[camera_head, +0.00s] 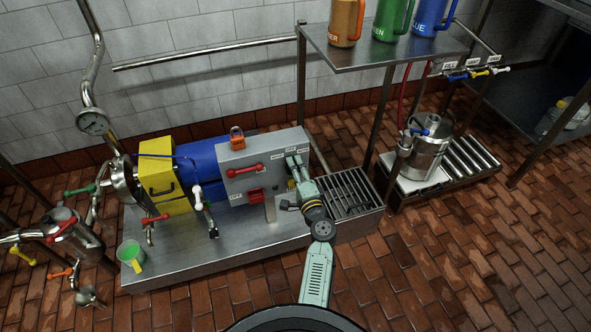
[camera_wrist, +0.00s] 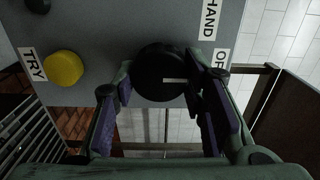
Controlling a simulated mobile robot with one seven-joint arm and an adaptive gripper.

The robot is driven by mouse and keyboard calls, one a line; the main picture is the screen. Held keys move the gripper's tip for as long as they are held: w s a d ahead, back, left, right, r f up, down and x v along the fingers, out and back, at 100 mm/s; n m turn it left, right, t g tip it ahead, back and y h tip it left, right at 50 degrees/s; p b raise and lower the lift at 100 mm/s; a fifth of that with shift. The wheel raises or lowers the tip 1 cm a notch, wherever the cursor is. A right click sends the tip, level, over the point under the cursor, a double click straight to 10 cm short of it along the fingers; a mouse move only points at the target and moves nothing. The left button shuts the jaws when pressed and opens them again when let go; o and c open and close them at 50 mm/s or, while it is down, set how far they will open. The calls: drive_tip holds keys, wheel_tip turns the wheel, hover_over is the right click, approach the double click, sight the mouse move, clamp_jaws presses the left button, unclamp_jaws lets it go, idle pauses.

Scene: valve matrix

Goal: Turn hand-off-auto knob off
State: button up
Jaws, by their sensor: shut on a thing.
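The black round knob (camera_wrist: 158,66) sits on the grey panel between my gripper's fingers in the wrist view. A short white mark on its face points right in that view, toward a label (camera_wrist: 220,58) reading "OF", whose rest is hidden by a finger. A "HAND" label (camera_wrist: 209,18) is above it. My gripper (camera_wrist: 163,90) is shut on the knob, one finger on each side. In the head view my gripper (camera_head: 294,170) is at the right part of the grey control box (camera_head: 287,142) and hides the knob.
A yellow button (camera_wrist: 63,68) with a "TRY" label (camera_wrist: 32,66) is left of the knob. The box carries a red lever (camera_head: 246,170), a red switch (camera_head: 256,193) and an orange padlock (camera_head: 237,138). A shelf (camera_head: 375,48) with jugs stands to the right.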

idle(0.4)
drive_tip(key=o, duration=1.2)
drive_tip(key=shift+c, duration=0.2)
drive_tip(key=v, duration=0.7)
drive_tip(key=shift+s, duration=0.25)
drive_tip(key=shift+d, duration=0.1)
